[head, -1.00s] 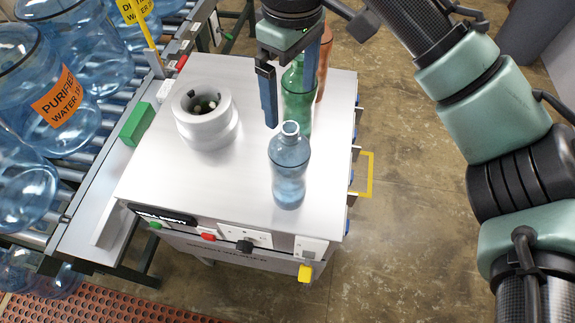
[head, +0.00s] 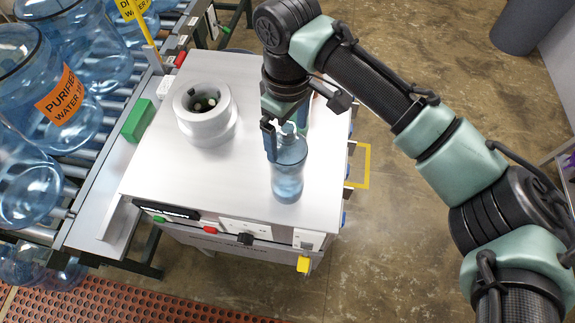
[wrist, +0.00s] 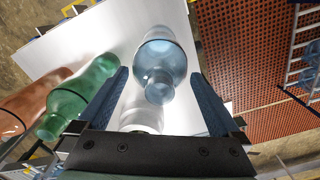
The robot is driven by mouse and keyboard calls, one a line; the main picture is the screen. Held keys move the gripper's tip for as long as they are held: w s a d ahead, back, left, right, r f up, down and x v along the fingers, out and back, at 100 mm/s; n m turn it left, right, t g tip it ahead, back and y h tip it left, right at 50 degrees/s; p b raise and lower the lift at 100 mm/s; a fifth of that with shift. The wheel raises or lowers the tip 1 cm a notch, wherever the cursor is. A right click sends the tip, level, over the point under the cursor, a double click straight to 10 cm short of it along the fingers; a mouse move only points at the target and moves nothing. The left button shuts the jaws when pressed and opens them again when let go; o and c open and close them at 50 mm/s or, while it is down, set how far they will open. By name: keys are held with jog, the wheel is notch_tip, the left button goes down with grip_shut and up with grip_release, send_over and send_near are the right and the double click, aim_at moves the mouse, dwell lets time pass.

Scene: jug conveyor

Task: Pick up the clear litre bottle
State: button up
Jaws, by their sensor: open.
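The clear litre bottle (head: 288,172), bluish and see-through, stands upright on the white cabinet top near its front right. In the wrist view the clear bottle (wrist: 160,60) is seen from above, its neck between the two blue fingers. A green bottle (wrist: 80,93) and an orange-brown bottle (wrist: 22,108) are outside the fingers, to the left in the wrist view.
A round grey fixture (head: 203,120) sits on the cabinet top (head: 180,175) left of the bottle. A conveyor (head: 100,130) with large blue water jugs (head: 60,100) runs along the left. The cabinet's front holds buttons and a yellow part (head: 304,265).

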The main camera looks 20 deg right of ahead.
jog(key=shift+c, duration=0.2)
jog(key=shift+s, duration=0.1)
grip_shut()
